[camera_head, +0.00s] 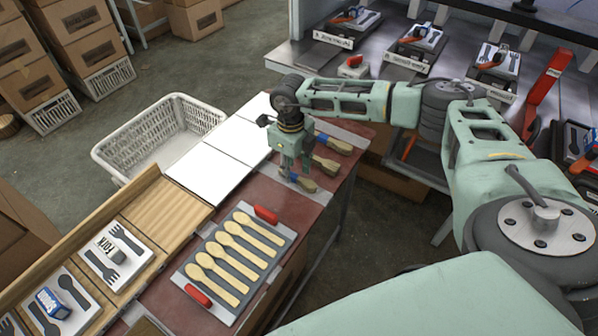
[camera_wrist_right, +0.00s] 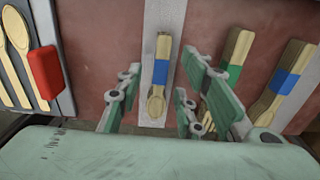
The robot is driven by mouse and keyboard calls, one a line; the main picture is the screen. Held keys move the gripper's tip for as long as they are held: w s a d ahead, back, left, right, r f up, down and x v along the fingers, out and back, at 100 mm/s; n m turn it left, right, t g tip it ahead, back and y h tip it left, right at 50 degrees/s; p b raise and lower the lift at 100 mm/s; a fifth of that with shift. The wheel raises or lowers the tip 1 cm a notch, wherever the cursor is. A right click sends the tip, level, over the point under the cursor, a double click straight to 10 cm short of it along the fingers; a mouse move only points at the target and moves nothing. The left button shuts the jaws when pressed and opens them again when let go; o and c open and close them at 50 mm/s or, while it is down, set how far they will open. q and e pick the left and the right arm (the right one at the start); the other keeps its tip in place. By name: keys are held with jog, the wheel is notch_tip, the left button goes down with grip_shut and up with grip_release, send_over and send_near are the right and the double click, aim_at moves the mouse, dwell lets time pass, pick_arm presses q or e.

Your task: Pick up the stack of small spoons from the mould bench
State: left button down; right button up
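The stack of small wooden spoons (camera_wrist_right: 160,75), with a blue band, lies on a grey strip of the red mould bench (camera_wrist_right: 105,30) in the right wrist view. In the head view its end (camera_head: 304,183) shows beside my right gripper (camera_head: 292,168), which points down over it. The right gripper's fingers are open, one on each side of the stack in the wrist view, with gaps to it. I cannot tell how far above the bench the tips are. My left gripper is not in view.
A green-banded bundle (camera_wrist_right: 235,55) and another blue-banded bundle (camera_wrist_right: 290,75) lie right of the stack in the wrist view. A mould plate with several spoons and red handles (camera_head: 270,215) lies nearer in the head view. A white basket (camera_head: 120,150) stands behind the bench.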

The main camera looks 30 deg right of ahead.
jog(key=shift+f, duration=0.7)
jog(key=shift+w+f, duration=0.15)
jog(key=shift+f, duration=0.3)
jog(key=shift+c, duration=0.9)
jog(key=c, duration=0.4)
grip_shut()
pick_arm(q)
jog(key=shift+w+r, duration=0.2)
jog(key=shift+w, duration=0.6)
